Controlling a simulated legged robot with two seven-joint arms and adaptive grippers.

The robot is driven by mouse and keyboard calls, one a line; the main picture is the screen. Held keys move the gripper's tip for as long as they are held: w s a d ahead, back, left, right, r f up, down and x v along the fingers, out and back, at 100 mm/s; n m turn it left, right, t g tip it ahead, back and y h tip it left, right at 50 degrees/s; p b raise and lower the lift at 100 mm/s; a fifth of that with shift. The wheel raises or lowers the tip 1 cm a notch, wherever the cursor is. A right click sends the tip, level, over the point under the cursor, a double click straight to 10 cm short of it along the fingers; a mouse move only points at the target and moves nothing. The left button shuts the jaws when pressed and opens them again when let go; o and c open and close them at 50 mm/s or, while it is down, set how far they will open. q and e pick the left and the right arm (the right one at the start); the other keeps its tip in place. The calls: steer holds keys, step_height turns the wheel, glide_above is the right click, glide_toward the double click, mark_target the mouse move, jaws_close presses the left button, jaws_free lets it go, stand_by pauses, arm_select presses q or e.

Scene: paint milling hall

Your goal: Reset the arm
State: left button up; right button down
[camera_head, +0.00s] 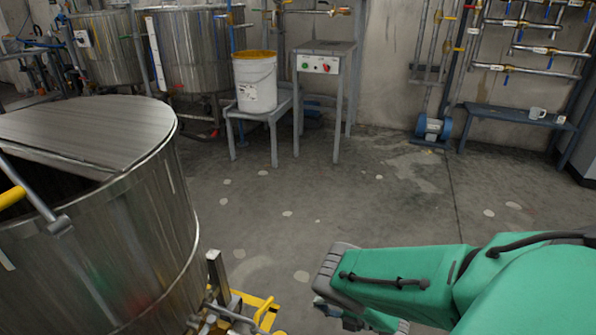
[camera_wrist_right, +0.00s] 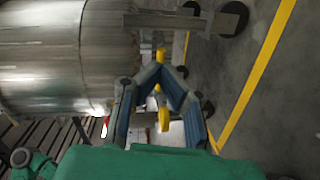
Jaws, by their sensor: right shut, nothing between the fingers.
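My right arm (camera_head: 400,285), in teal covers, reaches in from the right edge of the head view and is bent, with its grey-ended link over the floor right of the big steel vat (camera_head: 110,245). My right gripper (camera_wrist_right: 162,72) shows in the right wrist view with its two blue-grey fingers angled inward and meeting at the tips. It is shut and empty. In the head view it is mostly hidden below the arm. My left gripper is in neither view.
The vat has a half-open lid (camera_head: 85,130). Yellow metalwork (camera_head: 255,308) stands at its foot, close to my right arm. A white bucket (camera_head: 255,85) on a stool, a control stand (camera_head: 322,65) and a bench (camera_head: 520,117) line the back. The middle floor is clear.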

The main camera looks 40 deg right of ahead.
steer(key=s+a+r+m+g+h, duration=0.3)
steer(key=s+a+r+m+g, duration=0.4)
steer(key=s+m, duration=0.3)
steer(key=s+a+r+m+g+h, duration=0.3)
steer(key=s+a+r+m+g, duration=0.4)
steer(key=s+m, duration=0.35)
step_height(320, 180, up, 10)
steer(key=p, duration=1.2)
steer(key=shift+w+d+r, duration=0.2)
steer(key=shift+w+d, duration=0.1)
steer(key=shift+w, duration=0.1)
steer(key=shift+w+f, duration=0.1)
steer(key=shift+w, duration=0.05)
